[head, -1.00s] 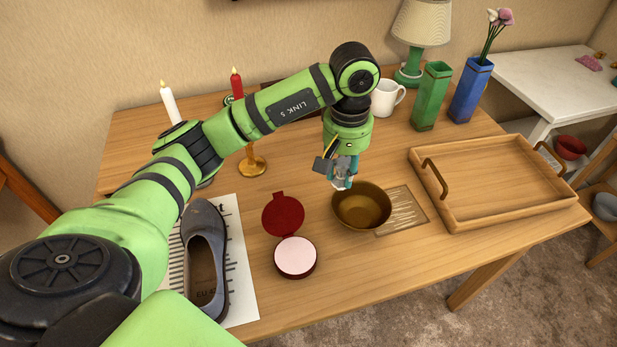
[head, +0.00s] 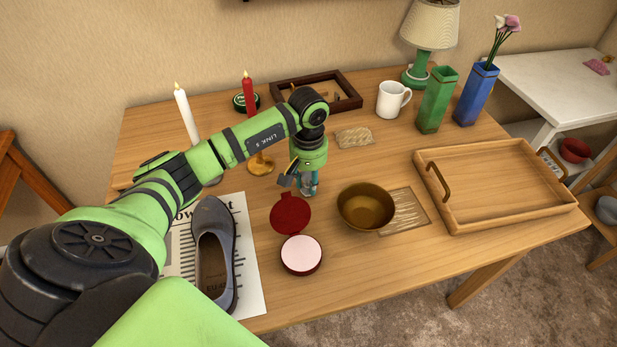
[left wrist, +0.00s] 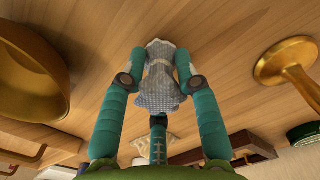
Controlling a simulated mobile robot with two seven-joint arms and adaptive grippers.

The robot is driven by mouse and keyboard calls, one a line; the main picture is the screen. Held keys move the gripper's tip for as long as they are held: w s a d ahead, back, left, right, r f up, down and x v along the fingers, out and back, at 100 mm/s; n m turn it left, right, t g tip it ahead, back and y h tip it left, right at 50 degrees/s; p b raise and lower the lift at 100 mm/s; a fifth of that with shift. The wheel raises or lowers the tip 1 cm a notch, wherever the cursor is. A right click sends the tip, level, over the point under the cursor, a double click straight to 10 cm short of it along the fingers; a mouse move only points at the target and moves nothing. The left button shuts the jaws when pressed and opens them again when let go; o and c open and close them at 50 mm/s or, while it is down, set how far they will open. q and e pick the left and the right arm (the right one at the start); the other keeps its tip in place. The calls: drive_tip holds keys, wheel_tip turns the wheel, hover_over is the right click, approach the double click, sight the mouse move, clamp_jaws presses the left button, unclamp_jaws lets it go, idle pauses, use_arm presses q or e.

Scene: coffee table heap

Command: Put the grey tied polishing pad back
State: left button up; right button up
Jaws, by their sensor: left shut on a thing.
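My left gripper (head: 307,190) is shut on the grey tied polishing pad. In the left wrist view the pad (left wrist: 158,85) is a speckled grey cloth bundle, pinched in the middle, between the two teal fingers (left wrist: 160,75). In the head view the pad is mostly hidden by the gripper. The gripper points down, behind the red open tin (head: 300,255) and between the brass bowl (head: 366,208) and the brass candle holder (head: 261,165). I cannot tell its exact height above the table. My right gripper is not in view.
A dark wooden compartment box (head: 345,88), a green tin (head: 240,103) and a beige pad (head: 355,136) lie behind. A grey shoe (head: 217,250) lies on newspaper (head: 248,270) at left. Candles (head: 185,115), a mug (head: 390,98), vases (head: 434,105) and a wooden tray (head: 445,218) surround the clearer centre.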

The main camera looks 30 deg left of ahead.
sight(309, 174)
use_arm(q)
drive_tip(key=shift+f, duration=0.15)
drive_tip(key=o, duration=0.9)
drive_tip(key=shift+o, duration=0.2)
wheel_tip(309, 174, up, 12)
drive_tip(key=shift+r+b, duration=0.2)
drive_tip(key=shift+b, duration=0.8)
